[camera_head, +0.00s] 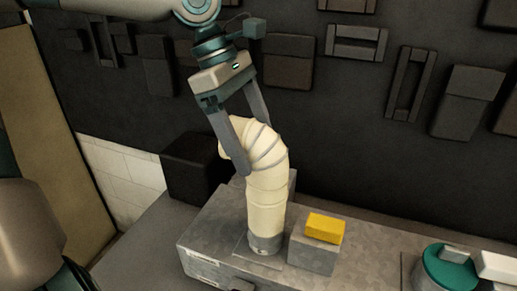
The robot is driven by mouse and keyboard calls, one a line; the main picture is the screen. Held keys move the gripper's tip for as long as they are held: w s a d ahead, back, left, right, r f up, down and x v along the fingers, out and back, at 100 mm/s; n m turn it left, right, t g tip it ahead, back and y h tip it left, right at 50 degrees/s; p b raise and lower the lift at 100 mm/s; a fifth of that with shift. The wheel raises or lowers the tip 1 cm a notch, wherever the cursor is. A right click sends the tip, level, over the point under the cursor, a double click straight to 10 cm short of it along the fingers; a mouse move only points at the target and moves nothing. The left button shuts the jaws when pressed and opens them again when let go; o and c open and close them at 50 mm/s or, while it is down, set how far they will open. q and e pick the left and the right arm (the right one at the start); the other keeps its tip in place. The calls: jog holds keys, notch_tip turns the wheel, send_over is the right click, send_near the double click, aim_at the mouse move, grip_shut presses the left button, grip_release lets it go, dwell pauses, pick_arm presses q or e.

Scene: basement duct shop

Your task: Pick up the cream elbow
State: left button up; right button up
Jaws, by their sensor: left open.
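The cream elbow (267,190) is a ribbed, bent duct. It stands upright on a grey metal collar (265,243) on top of a metal box, and its upper end bends to the left. My left gripper (256,148) reaches down from above with its jaws open. One finger lies in front of the elbow's upper bend, and the other passes behind it, so its tip is hidden. I cannot tell whether either finger touches the elbow. My right gripper is not in view.
A yellow block (325,228) sits on a small grey block (313,255) just right of the elbow's base. A green round object (447,268) and a white piece (497,267) lie at the lower right. A dark wall (345,150) with mounted blocks stands behind.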

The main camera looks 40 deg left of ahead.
pick_arm(q)
jog(key=shift+p+x, duration=0.3)
jog(key=shift+x, duration=1.05)
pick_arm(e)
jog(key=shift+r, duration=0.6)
pick_arm(q)
jog(key=shift+d, duration=0.1)
jog(key=shift+c, duration=0.2)
jog(key=c, duration=1.2)
jog(key=shift+w+r, duration=0.1)
jog(key=shift+r, duration=0.1)
